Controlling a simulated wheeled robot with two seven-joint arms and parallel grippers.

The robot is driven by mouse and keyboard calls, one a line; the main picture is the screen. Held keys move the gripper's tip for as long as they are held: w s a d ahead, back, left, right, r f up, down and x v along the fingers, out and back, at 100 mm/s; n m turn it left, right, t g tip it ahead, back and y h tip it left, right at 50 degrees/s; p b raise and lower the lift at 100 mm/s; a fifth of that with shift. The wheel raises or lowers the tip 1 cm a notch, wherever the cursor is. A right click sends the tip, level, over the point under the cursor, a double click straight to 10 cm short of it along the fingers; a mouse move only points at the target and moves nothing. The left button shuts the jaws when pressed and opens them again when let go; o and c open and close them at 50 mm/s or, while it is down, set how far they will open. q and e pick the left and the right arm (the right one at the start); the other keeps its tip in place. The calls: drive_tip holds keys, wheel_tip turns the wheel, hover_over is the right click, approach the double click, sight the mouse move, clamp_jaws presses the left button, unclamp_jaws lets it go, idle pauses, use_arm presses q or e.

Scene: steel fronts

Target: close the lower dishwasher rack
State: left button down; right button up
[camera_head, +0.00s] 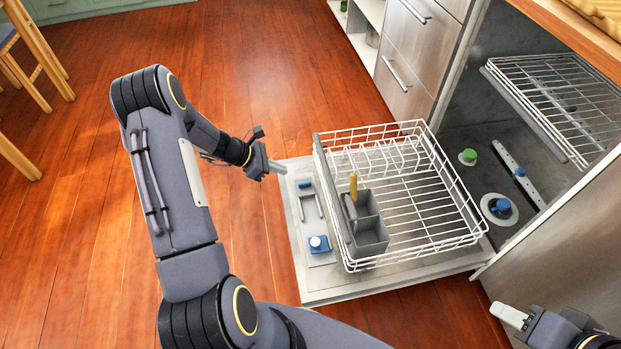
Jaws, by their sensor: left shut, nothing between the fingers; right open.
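The lower dishwasher rack (430,245) is a white wire basket pulled out over the lowered dishwasher door (345,287). A grey cutlery basket (371,240) with a yellow-handled item (353,186) stands in its left front part. My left gripper (277,168) is shut and empty, above the door's outer edge and left of the rack, apart from it. My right gripper (505,314) is open at the lower right, in front of the steel panel beside the dishwasher. Part of it is hidden by the frame's edge.
The upper rack (560,95) is inside the dishwasher cavity. Steel drawers (412,60) stand to its left. A wooden chair (35,60) is at the far left. The wooden floor (235,80) left of the door is clear.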

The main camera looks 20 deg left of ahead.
use_arm(q)
drive_tip(key=w+d+r+b+x, duration=0.1)
drive_tip(key=b+x, duration=0.3)
drive_tip(key=x, duration=0.8)
drive_tip(key=shift+w+d+r, duration=0.2)
drive_tip(key=shift+d+r, duration=0.15)
drive_tip(key=shift+d, duration=0.1)
use_arm(e)
wheel_tip(320, 180, down, 4)
